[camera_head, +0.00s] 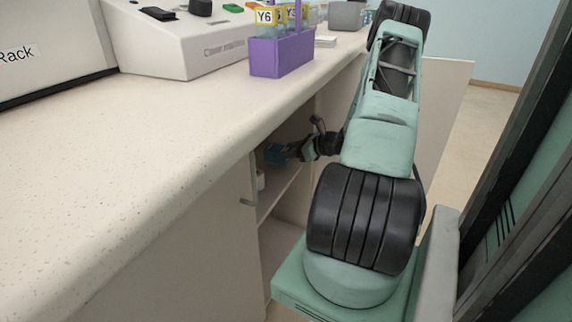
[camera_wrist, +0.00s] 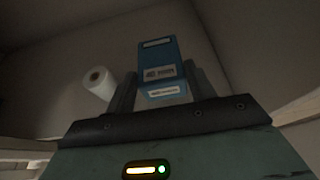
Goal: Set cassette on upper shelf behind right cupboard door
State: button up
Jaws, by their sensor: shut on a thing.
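The blue cassette (camera_wrist: 160,62), with white labels, is held between the two dark fingers of my gripper (camera_wrist: 160,88) in the wrist view. In the head view my arm reaches into the open cupboard under the counter. There my gripper (camera_head: 288,152) and the cassette (camera_head: 274,155) are small and partly shaded, at upper-shelf height. The upper shelf (camera_head: 279,192) shows as a pale edge below them. I cannot tell whether the cassette touches it. The open right cupboard door (camera_head: 440,120) stands out behind my arm.
A white roll (camera_wrist: 98,83) is inside the cupboard, left of the cassette. On the counter (camera_head: 150,120) stand a purple rack (camera_head: 282,58) with labelled tubes and a white device (camera_head: 190,45).

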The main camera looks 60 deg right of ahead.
aim_at(289, 160)
notch_tip(289, 160, down, 4)
jog(key=shift+f+b, duration=0.1)
jog(key=shift+b, duration=0.45)
jog(key=o, duration=1.1)
jog(key=a+p+v, duration=0.1)
jog(key=p+v, duration=0.1)
jog(key=v, duration=1)
jog(key=shift+d, duration=0.45)
jog(key=shift+s, duration=0.1)
